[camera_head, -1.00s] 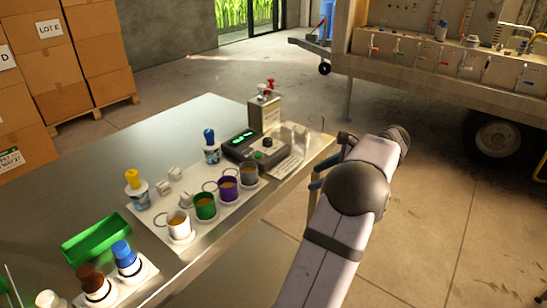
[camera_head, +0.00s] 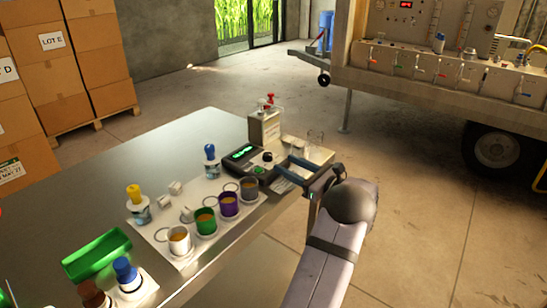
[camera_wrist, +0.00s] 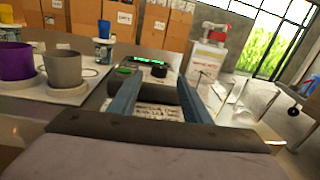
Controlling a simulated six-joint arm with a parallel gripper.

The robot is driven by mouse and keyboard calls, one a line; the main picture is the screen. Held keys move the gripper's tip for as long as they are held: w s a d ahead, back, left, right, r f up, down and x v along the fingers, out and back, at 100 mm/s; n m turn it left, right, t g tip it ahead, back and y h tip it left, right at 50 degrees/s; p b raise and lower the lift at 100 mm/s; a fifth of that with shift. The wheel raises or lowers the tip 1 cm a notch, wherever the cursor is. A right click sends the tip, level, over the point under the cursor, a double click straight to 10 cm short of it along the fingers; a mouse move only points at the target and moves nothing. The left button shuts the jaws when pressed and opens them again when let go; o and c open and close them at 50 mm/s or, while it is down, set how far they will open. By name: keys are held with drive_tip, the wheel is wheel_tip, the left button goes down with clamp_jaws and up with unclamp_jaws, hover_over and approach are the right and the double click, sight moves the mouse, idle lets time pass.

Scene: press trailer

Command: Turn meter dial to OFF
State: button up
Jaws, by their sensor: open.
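The meter (camera_head: 238,166) is a dark box with a lit green display (camera_head: 243,152), lying on the table near its right edge. Its black dial (camera_head: 267,157) is on the right part of its top, and a green button (camera_head: 259,170) sits in front of it. In the wrist view the dial (camera_wrist: 159,71) shows ahead, between the finger lines, and the green button (camera_wrist: 123,71) is left of the left finger. My gripper (camera_head: 281,168) is open and empty, just right of the meter, apart from the dial. The dial's pointer and markings are too small to read.
White, green, purple and grey cups (camera_head: 228,205) stand on a pale tray left of the meter. Clear glassware (camera_wrist: 245,103) is close on the right. The table's left middle is bare.

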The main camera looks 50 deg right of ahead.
sight(271, 157)
drive_tip(key=shift+w+d+p, duration=0.2)
drive_tip(key=shift+w+p, duration=0.4)
drive_tip(key=shift+w, duration=2.8)
drive_tip(key=c, duration=1)
